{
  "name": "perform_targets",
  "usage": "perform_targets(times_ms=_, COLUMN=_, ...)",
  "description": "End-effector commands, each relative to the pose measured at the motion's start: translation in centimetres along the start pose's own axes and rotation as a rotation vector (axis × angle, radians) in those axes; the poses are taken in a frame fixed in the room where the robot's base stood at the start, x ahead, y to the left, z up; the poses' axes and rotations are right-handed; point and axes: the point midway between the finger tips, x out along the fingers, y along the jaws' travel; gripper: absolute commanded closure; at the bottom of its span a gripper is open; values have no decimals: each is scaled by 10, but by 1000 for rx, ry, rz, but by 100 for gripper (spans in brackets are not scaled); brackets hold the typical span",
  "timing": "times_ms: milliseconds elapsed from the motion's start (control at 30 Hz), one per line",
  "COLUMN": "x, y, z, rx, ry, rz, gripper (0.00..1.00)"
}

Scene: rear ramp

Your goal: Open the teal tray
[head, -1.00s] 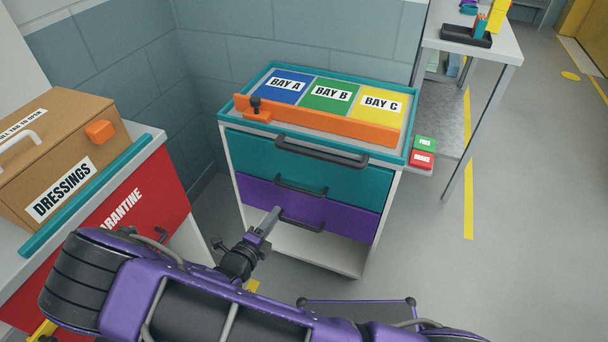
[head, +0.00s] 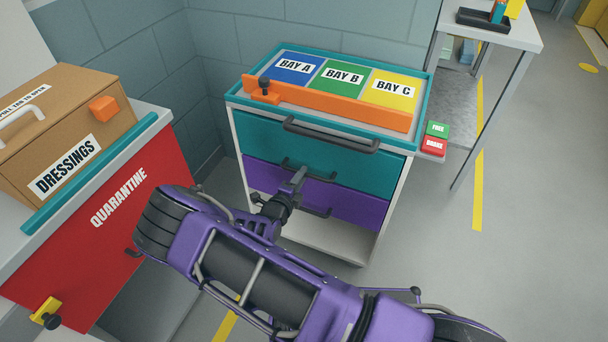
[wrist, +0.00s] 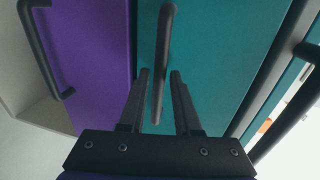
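The teal tray (head: 268,143) is the upper drawer of the cart, with a dark bar handle (head: 322,171) low on its front. It looks shut, its front in line with the purple drawer below. In the wrist view the teal front (wrist: 215,65) fills the middle, and its handle (wrist: 163,50) runs up and down between my fingers. My gripper (head: 302,171) is open at this handle, and the wrist view shows its two fingers (wrist: 160,72) apart, one on each side.
The purple drawer (head: 345,200) with its own handle is just below. A larger dark bar (head: 330,136) juts from the cart's top edge above. An orange bar (head: 340,106) with a black knob crosses the cart top. The red quarantine front (head: 100,240) stands left. Open floor lies right.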

Motion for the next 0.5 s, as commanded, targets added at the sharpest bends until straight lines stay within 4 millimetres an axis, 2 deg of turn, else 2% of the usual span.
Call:
perform_targets(times_ms=100, x=14, y=1, z=0, rx=1, ry=1, rz=0, gripper=68)
perform_targets(times_ms=200, x=21, y=0, z=0, rx=1, ry=-1, rz=-1, gripper=68)
perform_targets(times_ms=500, x=23, y=0, z=0, rx=0, ry=-1, rz=0, gripper=68)
